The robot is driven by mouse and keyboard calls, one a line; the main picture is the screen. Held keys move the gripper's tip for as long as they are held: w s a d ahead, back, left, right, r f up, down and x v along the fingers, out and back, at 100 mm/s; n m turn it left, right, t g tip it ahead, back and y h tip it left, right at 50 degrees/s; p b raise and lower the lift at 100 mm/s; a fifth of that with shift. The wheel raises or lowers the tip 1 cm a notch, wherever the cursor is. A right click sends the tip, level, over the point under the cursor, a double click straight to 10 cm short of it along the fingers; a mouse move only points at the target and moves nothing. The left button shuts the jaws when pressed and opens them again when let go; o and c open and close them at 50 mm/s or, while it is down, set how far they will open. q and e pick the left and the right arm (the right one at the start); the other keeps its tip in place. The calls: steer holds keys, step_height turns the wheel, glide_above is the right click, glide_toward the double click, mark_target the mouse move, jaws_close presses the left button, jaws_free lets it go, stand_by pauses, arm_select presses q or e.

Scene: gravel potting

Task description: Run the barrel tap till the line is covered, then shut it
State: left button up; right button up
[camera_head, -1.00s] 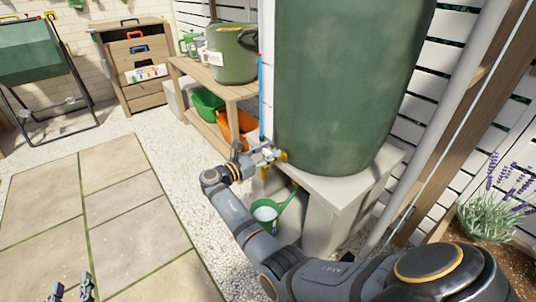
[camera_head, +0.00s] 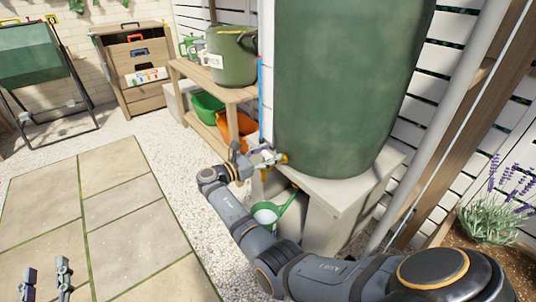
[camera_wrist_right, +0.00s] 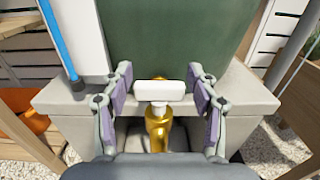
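The large green barrel (camera_head: 345,80) stands on a pale stone stand (camera_head: 345,190). Its brass tap (camera_wrist_right: 158,130) has a white lever handle (camera_wrist_right: 159,92), seen crosswise in the right wrist view. My right gripper (camera_head: 262,157) is at the tap; in the right wrist view its fingers (camera_wrist_right: 162,98) are apart, one on each side of the handle, with gaps showing. My left gripper (camera_head: 46,282) is open and empty over the paving.
A blue tube on a white board (camera_head: 262,95) runs beside the barrel. A wooden shelf (camera_head: 190,70) with a green pot (camera_head: 232,55), a green bin (camera_head: 207,106) and an orange bin (camera_head: 245,124) stands to the left. Lavender (camera_head: 492,205) grows at right. Paving at left is clear.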

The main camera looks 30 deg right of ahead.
steer(key=shift+o, duration=0.5)
steer(key=a, duration=0.7)
steer(key=shift+s+a, duration=0.2)
steer(key=shift+a, duration=0.1)
